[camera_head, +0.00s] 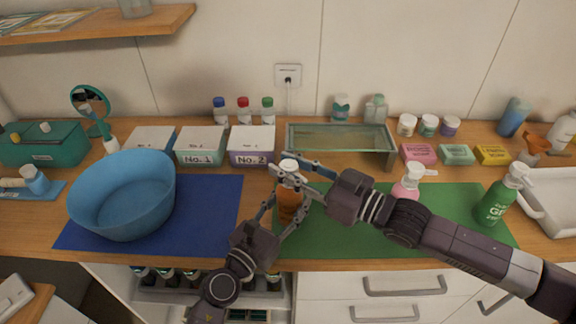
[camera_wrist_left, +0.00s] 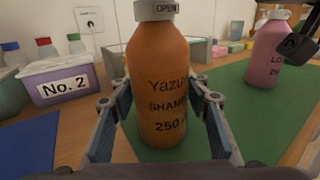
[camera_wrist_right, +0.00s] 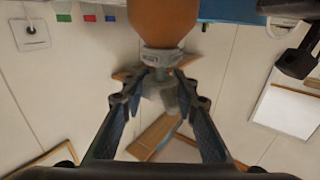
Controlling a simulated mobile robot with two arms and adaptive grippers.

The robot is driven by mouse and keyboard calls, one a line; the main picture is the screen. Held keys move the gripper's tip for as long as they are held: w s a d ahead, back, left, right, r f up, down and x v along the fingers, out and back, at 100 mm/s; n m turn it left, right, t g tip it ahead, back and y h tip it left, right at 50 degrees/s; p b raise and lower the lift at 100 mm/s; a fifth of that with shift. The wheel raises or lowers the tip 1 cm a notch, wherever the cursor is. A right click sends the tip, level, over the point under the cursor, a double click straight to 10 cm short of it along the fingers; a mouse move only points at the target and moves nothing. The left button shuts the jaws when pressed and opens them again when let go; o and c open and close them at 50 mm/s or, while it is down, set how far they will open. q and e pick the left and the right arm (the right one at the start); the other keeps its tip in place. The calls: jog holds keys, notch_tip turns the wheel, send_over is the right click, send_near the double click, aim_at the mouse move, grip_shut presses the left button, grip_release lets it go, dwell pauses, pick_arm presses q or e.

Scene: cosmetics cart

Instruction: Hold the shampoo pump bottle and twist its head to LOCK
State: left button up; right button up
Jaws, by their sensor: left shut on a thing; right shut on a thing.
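The orange shampoo pump bottle (camera_head: 289,207) stands upright at the left edge of the green mat, between my two grippers. Its label reads "SHAMPOO" in part in the left wrist view (camera_wrist_left: 163,95), and a white collar (camera_wrist_left: 156,10) there carries lettering that looks like "OPEN". My left gripper (camera_head: 284,208) is shut on the bottle's body, one finger on each side. My right gripper (camera_head: 294,172) is shut on the pale pump head (camera_wrist_right: 160,88), just below the collar in the upside-down right wrist view. The pump's top is cut off in the left wrist view.
A pink pump bottle (camera_head: 407,187) and a green pump bottle (camera_head: 503,195) stand on the green mat (camera_head: 350,235). A blue basin (camera_head: 122,195) sits on the blue mat (camera_head: 215,220). Labelled boxes (camera_head: 251,145) and a glass-topped stand (camera_head: 341,140) are behind.

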jog(key=shift+w+d+r+n+g+y, duration=0.1)
jog(key=shift+d+r+n+g+y, duration=0.05)
jog(key=shift+n+g+y, duration=0.8)
jog(key=shift+g, duration=0.25)
jog(key=shift+w+d+f+n+g, duration=0.1)
jog(key=shift+d+f+n+g, duration=0.15)
jog(key=shift+d+g, duration=0.1)
dwell(1.1)
jog(key=o, duration=1.2)
jog(key=shift+a, duration=0.15)
jog(key=v, duration=1.2)
jog(key=shift+r, duration=0.15)
